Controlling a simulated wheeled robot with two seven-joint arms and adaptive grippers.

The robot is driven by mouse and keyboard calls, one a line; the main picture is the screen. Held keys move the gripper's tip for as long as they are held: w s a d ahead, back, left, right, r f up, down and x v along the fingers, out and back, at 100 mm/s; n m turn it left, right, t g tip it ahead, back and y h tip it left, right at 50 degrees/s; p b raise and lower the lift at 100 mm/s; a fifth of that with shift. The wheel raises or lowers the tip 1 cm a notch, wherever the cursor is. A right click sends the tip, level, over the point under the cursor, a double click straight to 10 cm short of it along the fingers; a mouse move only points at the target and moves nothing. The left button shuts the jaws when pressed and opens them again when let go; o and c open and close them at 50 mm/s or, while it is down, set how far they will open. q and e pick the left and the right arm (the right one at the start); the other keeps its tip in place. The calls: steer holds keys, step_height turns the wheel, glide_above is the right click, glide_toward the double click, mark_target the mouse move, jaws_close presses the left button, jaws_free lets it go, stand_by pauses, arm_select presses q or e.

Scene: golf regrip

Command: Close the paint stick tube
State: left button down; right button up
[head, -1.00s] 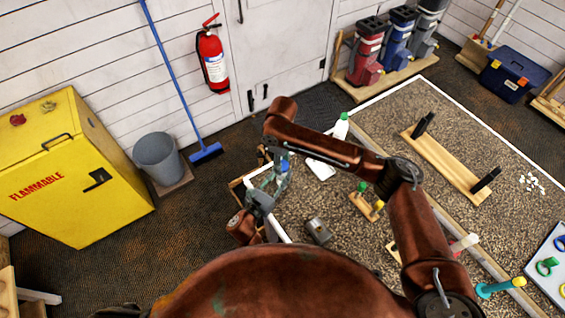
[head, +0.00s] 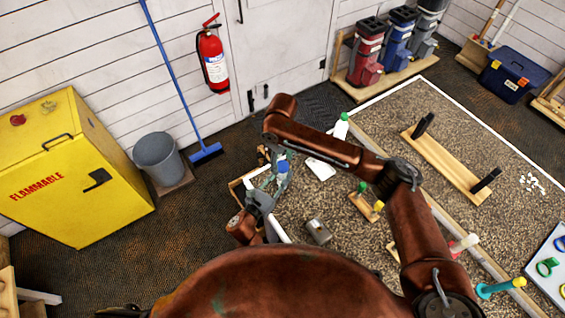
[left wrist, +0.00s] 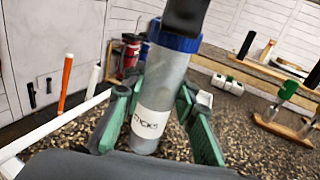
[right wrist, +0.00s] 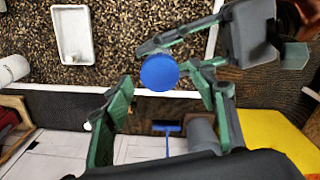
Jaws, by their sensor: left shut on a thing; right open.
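The paint stick tube (left wrist: 148,108) is a grey translucent cylinder with a white label, slightly tilted in the left wrist view. A blue cap (left wrist: 174,36) sits at its top end. My left gripper (left wrist: 155,95) is shut on the tube, one green finger on each side. In the right wrist view the cap's round blue top (right wrist: 159,73) faces me, and my right gripper (right wrist: 161,80) is open with its fingers on either side. A dark part covers the cap's top in the left wrist view. I cannot tell how fully the cap is seated.
A white tray (right wrist: 73,34) lies on the speckled bench. In the head view, a green-capped white bottle (head: 341,127), a small grey block (head: 318,231) and a wooden rack with black uprights (head: 447,162) stand there. Free bench surface lies around the rack.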

step_height(320, 180, up, 11)
stand_by(0.3)
arm_select(q)
steer(key=c, duration=1.5)
jaws_free()
steer(key=shift+o, duration=0.2)
arm_select(e)
steer(key=shift+f, duration=0.1)
arm_select(q)
steer(key=v, duration=1.2)
steer(key=shift+d, duration=0.1)
arm_select(e)
steer(key=shift+d, duration=0.1)
